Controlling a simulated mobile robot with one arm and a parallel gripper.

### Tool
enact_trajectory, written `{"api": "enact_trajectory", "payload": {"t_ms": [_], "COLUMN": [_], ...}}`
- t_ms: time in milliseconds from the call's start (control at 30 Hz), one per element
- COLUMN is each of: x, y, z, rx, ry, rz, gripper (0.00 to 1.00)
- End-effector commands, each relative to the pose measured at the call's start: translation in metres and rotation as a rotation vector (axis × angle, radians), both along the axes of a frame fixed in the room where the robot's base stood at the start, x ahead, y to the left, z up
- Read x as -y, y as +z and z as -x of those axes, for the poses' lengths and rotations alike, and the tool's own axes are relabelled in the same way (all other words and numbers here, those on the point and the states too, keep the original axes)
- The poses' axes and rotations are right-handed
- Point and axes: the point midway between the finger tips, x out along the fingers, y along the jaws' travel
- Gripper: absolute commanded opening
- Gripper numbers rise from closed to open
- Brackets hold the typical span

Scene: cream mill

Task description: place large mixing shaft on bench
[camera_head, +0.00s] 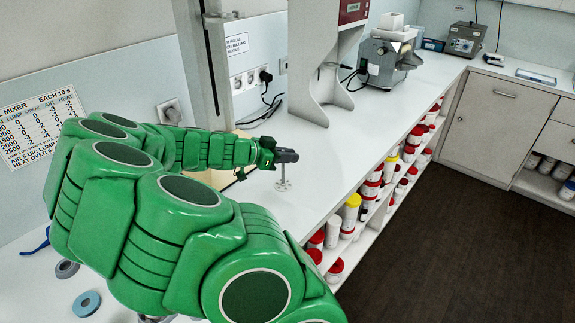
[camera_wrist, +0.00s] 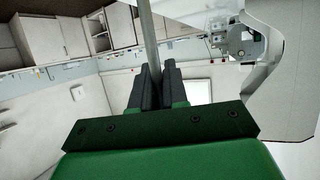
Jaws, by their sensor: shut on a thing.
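My gripper (camera_head: 288,156) is at the end of my green arm, low over the white bench (camera_head: 330,140). It is shut on the large mixing shaft, a thin grey metal rod (camera_wrist: 148,35) that runs up between the two dark fingers in the wrist view. In the head view the shaft's lower end, with a small pale disc (camera_head: 283,186), shows just below the fingers. The shaft looks about upright. I cannot tell whether the disc touches the bench. My gripper hides part of the shaft in the head view.
A grey stand (camera_head: 312,70) rises behind my gripper, with a grey machine (camera_head: 388,58) further along. Black cables lie near the wall sockets. Shelves of bottles (camera_head: 349,212) run under the bench's front edge. A blue ring (camera_head: 86,304) lies at front left. Bench right of my gripper is clear.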

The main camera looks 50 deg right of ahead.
Motion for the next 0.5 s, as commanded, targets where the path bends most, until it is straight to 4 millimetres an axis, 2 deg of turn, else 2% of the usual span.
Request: {"api": "enact_trajectory", "payload": {"t_ms": [233,500], "x": [0.006,0.005], "y": [-0.009,-0.037], "z": [-0.005,-0.006], "rx": [0.000,-0.002], "ry": [-0.001,0.000], "rz": [0.000,-0.001], "gripper": [0.00,0.00]}}
